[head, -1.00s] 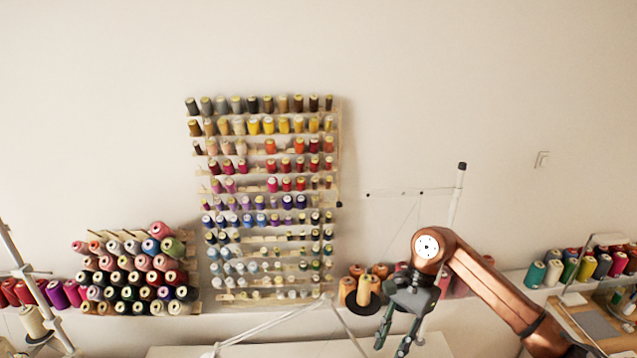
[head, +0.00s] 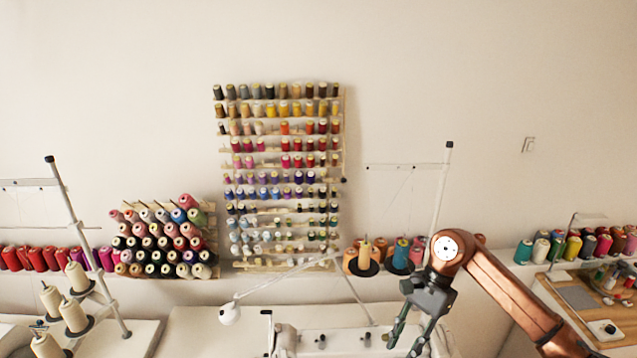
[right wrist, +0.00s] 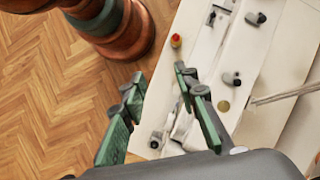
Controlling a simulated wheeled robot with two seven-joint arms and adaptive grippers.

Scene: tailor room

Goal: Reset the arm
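My right arm comes in from the lower right of the head view. Its right gripper (head: 410,335) hangs down with the green fingers apart, at the right end of the white sewing machine (head: 330,342). In the right wrist view the gripper (right wrist: 160,115) is open with nothing between its fingers. Below it are the edge of the white sewing table (right wrist: 190,45) and the wooden floor (right wrist: 50,110). My left arm and left gripper are not in the head view.
A wall rack of thread spools (head: 280,180) stands behind. A spool stand (head: 85,245) with cream cones is at the left. A thin white pole (head: 440,195) rises close to my right arm. A wooden table (head: 570,300) is at the right. The upper wall is bare.

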